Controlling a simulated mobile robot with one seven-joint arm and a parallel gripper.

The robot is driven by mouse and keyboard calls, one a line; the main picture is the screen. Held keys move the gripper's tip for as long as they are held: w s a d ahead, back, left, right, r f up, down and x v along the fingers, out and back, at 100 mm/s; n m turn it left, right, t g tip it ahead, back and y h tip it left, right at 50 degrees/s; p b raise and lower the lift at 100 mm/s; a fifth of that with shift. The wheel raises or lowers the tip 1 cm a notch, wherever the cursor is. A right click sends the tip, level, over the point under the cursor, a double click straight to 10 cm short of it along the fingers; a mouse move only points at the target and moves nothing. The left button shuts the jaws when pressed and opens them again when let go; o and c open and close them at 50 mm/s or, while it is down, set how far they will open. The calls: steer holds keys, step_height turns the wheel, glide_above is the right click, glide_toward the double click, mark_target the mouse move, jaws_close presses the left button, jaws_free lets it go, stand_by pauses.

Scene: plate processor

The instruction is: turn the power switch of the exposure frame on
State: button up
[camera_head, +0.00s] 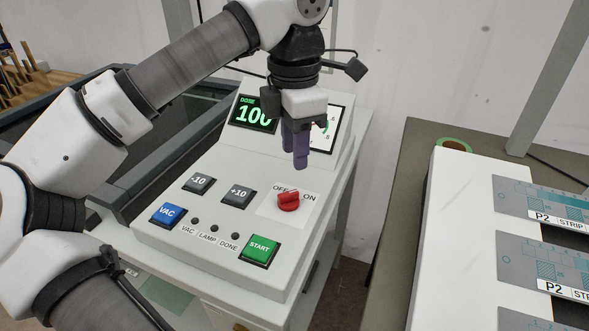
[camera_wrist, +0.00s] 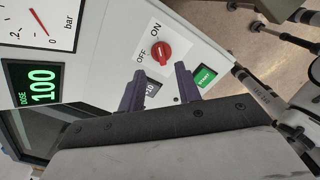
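The exposure frame's power switch is a red rotary knob (camera_head: 289,201) on a white plate marked OFF at left and ON at right. It also shows in the wrist view (camera_wrist: 161,53); I cannot tell for sure which mark it points to. My gripper (camera_head: 300,158) hangs above and behind the knob in the head view, with purple fingers pointing down. In the wrist view the two fingers (camera_wrist: 160,84) stand apart with nothing between them, and the knob lies beyond their tips, untouched.
The sloped panel holds a blue VAC button (camera_head: 166,214), grey -10 (camera_head: 199,183) and +10 (camera_head: 238,195) buttons, and a green START button (camera_head: 260,249). A lit DOSE display (camera_head: 252,114) reads 100, beside a bar gauge (camera_wrist: 42,22). A bench with plates (camera_head: 540,205) stands right.

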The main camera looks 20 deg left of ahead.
step_height(320, 180, up, 6)
steer(key=shift+f, duration=0.2)
stand_by(0.4)
